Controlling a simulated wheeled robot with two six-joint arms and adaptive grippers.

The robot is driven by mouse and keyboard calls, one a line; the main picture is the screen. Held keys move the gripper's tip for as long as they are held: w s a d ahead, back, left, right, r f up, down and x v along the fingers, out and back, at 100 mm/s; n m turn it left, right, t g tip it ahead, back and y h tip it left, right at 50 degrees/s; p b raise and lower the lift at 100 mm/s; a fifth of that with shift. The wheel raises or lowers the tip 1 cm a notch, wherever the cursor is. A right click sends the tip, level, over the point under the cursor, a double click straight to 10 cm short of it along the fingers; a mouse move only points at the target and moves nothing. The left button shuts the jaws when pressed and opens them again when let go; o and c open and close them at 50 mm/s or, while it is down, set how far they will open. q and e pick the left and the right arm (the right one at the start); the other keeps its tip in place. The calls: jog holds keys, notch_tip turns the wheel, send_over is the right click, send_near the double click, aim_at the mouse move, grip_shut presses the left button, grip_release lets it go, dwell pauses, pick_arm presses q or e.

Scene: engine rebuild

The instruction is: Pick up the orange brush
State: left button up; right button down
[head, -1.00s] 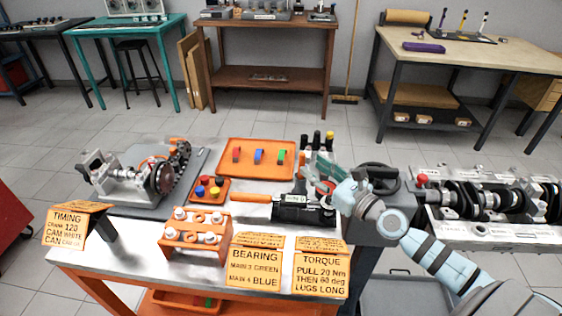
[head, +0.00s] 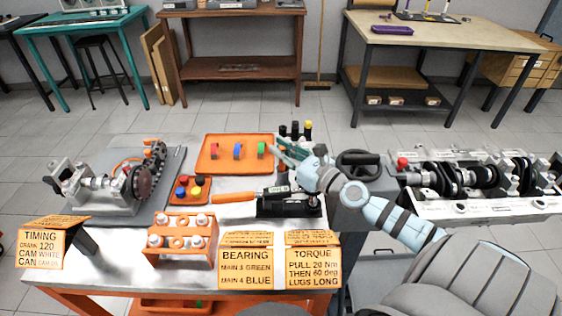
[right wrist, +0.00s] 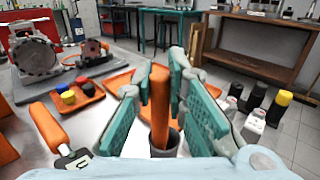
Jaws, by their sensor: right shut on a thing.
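The orange brush (right wrist: 160,105) shows in the right wrist view as an upright orange handle. Its lower end goes into a dark round cup (right wrist: 173,148). My right gripper (right wrist: 161,88) is shut on the handle, with a teal-padded finger on either side. In the head view my right gripper (head: 281,152) is above the right part of the bench, at the right edge of the orange tray; its fingers mostly hide the brush there. The brush's lower end is hidden inside the cup. My left gripper is not in view.
An orange-handled tool (head: 233,198) lies beside a black block. Several bottles (right wrist: 256,103) stand close to the right of the gripper. The orange tray (head: 208,166) holds coloured pieces. Sign cards (head: 246,268) line the front edge. A crankshaft assembly (head: 470,178) is at right.

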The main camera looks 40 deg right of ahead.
jog(key=shift+s+f, duration=0.2)
jog(key=shift+f, duration=0.15)
notch_tip(320, 180, up, 28)
jog(key=p, duration=1.8)
jog(key=shift+w+d+p, duration=0.2)
jog(key=shift+p, duration=0.1)
jog(key=shift+d, duration=0.2)
